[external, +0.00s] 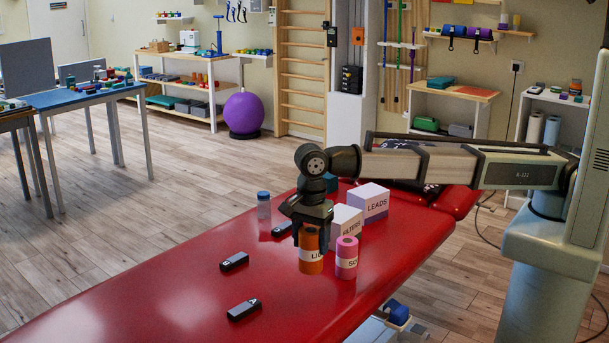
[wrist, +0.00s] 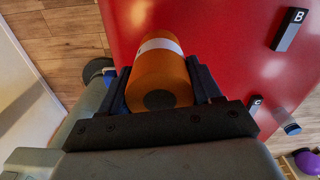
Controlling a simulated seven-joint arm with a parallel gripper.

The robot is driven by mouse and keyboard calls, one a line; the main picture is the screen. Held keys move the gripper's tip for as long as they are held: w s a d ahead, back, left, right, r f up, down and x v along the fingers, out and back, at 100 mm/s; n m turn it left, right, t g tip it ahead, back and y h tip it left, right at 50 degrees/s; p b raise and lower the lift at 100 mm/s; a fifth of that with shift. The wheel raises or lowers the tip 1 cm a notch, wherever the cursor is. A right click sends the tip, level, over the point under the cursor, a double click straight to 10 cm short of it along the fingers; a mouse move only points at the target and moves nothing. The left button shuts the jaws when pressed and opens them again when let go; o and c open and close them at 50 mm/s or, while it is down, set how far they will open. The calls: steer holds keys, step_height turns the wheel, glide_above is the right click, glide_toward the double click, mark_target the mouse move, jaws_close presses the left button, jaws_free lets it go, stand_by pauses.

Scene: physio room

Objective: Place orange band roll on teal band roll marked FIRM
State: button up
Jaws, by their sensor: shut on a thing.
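The orange band roll (external: 311,262) has a white label reading "LI…", with the rest hidden. It is upright between the fingers of my gripper (external: 312,232), which is shut on it. In the wrist view the orange roll (wrist: 160,75) sits between the two dark fingers of my gripper (wrist: 163,85). I cannot tell whether its base touches the red couch. A teal object (external: 331,183) shows behind my wrist, partly hidden; its shape and any FIRM marking cannot be made out.
A pink roll (external: 346,258) marked "SO…" stands close to the right of the orange one. White FILTERS (external: 345,222) and LEADS (external: 371,202) boxes stand behind it. Several dark lettered blocks (external: 243,309) and a blue-capped bottle (external: 264,206) are on the red couch (external: 170,300). Its near left is clear.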

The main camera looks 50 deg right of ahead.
steer(key=w+d+r+m, duration=0.2)
steer(key=w+d, duration=0.9)
steer(key=w+d+r+m, duration=0.2)
steer(key=w+d+m, duration=0.1)
steer(key=w+d, duration=0.8)
steer(key=w+d+r+n, duration=0.35)
steer(key=w+d, duration=0.35)
steer(key=d, duration=0.4)
steer(key=w+d+r+n, duration=0.2)
steer(key=w+d+r, duration=0.2)
steer(key=w+d, duration=0.45)
steer(key=shift+m, duration=0.25)
steer(key=shift+s+d+f, duration=0.25)
steer(key=shift+d+f, duration=0.05)
steer(key=shift+f, duration=1.4)
steer(key=shift+s+d+f, duration=0.3)
steer(key=shift+d+f, duration=0.05)
steer(key=shift+f, duration=1.35)
steer(key=shift+s+d+f, duration=0.25)
steer(key=shift+d+f, duration=0.05)
steer(key=shift+f, duration=1.4)
steer(key=shift+f, duration=0.15)
steer(key=o, duration=1.3)
